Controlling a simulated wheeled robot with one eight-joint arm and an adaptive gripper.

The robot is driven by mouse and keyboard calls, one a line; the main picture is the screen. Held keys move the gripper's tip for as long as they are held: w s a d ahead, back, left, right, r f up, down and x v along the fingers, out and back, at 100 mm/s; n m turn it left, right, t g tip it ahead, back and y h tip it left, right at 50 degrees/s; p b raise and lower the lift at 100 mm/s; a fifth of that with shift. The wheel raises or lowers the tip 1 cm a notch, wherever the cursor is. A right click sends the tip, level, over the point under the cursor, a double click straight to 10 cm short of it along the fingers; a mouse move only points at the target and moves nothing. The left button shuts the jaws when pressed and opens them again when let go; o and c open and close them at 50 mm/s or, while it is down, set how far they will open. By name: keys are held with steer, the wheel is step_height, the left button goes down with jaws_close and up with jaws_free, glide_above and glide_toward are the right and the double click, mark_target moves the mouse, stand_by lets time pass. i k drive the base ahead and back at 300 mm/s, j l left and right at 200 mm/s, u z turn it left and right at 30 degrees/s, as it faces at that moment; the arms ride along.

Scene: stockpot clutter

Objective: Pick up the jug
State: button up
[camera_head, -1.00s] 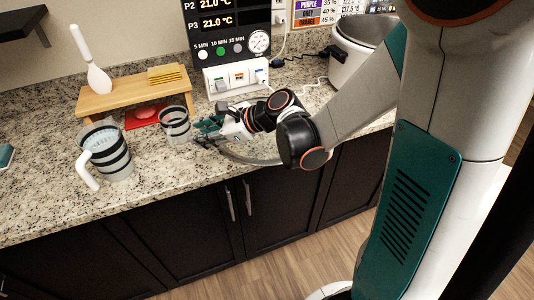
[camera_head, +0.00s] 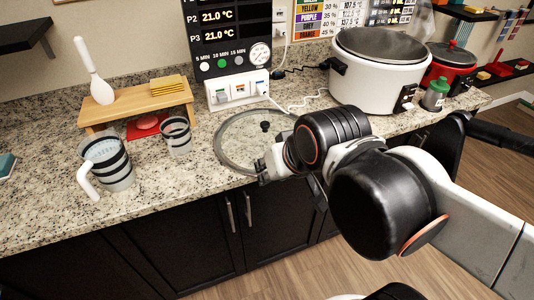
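The jug (camera_head: 112,167) is a clear, black-banded vessel with a white handle at its lower left. It stands upright on the left part of the granite counter (camera_head: 215,186), near the front. My gripper (camera_head: 263,172) is well to the right of it, over the front right edge of a round glass lid. Only a small part of the gripper shows past my wrist; its fingers are mostly hidden, so its opening cannot be made out. Nothing touches the jug.
A smaller banded cup (camera_head: 176,136) stands between the jug and the glass lid (camera_head: 228,152). Behind the jug is a wooden riser (camera_head: 132,106) with a white spatula (camera_head: 97,80) and yellow sponges (camera_head: 168,84). A white cooker (camera_head: 375,78) stands at the back right.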

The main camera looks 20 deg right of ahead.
mark_target(105, 170)
steer(key=z, duration=1.35)
steer(key=i+l+u, duration=0.1)
steer(key=i, duration=0.3)
steer(key=i+l+u, duration=0.1)
steer(key=i+l, duration=0.2)
steer(key=i+l+u, duration=0.1)
steer(key=i, duration=0.35)
steer(key=l, duration=0.1)
